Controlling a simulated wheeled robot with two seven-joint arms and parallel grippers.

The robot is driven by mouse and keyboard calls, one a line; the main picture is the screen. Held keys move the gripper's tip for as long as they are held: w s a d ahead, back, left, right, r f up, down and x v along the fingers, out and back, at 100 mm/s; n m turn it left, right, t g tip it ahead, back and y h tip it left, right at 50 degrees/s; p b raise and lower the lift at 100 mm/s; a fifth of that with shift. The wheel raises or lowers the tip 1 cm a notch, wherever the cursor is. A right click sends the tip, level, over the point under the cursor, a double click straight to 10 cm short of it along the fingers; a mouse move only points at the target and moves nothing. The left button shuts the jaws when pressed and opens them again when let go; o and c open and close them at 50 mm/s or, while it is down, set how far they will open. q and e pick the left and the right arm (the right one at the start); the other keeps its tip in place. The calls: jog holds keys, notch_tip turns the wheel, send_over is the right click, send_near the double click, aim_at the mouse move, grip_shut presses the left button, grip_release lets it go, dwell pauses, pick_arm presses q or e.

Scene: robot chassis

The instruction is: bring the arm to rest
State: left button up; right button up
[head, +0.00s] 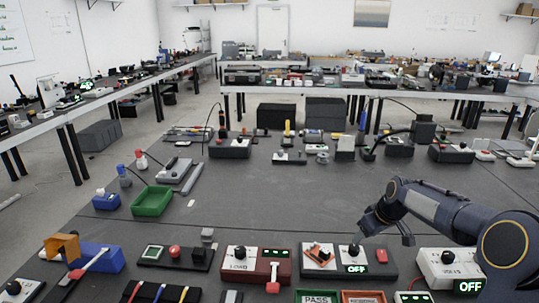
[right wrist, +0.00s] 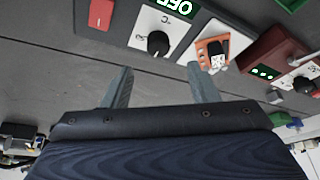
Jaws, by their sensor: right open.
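My right arm (head: 440,210) comes in from the right in the head view. Its dark gripper (head: 386,234) hangs over the table just behind a white-topped box with a black knob (head: 351,263) and a green OFF display. The right gripper (right wrist: 160,74) also shows in the right wrist view, its two grey fingers spread wide with nothing between them. The fingers look apart from the knob box in both views. My left arm and left gripper are not in the head view.
An orange-and-black switch (head: 318,254) and a red box (head: 272,266) stand left of the knob box. Another white device (head: 445,265) sits under my forearm at right. A green tray (head: 152,201) lies at left. The table's middle (head: 280,200) is clear.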

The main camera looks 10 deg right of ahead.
jog(key=s+a+r+m, duration=0.1)
jog(key=s+a+r, duration=0.4)
jog(key=s, duration=0.4)
jog(key=s+a+r+m, duration=0.1)
jog(key=s+a+r, duration=0.4)
jog(key=s, duration=0.4)
jog(key=s+a+f+m+y, duration=0.1)
jog(key=s+a, duration=0.3)
jog(key=s, duration=0.4)
jog(key=s+a+f+m+t+y+p, duration=0.1)
jog(key=s+a+f+m, duration=0.1)
jog(key=s, duration=0.6)
jog(key=shift+a+f, duration=0.5)
jog(key=shift+a, duration=0.4)
